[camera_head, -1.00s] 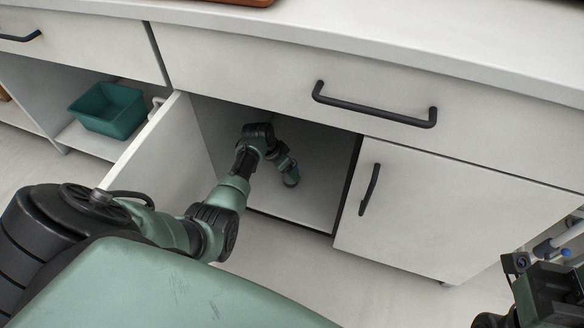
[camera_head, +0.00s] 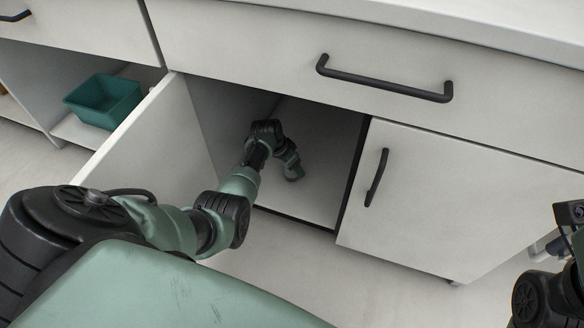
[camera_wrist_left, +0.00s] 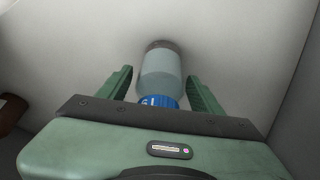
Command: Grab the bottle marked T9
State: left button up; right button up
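In the left wrist view a pale, translucent bottle (camera_wrist_left: 160,76) with a blue cap (camera_wrist_left: 158,101) and a dark grey end lies between the two green fingers of my left gripper (camera_wrist_left: 159,74). The fingers are apart, with a gap visible on each side of the bottle. In the head view my left arm reaches into the open lower cabinet (camera_head: 315,195); the bottle and the fingertips cannot be made out there. My right arm shows at the lower right edge, its fingers out of frame.
The open cabinet door (camera_head: 150,135) stands left of my left arm. A closed door (camera_head: 440,200) is on the right, and a drawer (camera_head: 270,45) is above. A teal bin (camera_head: 104,101) sits on a shelf at left. A brown object (camera_wrist_left: 10,112) shows at the wrist view's left edge.

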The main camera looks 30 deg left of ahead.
pick_arm(q)
grip_shut()
jog(key=shift+r, duration=0.15)
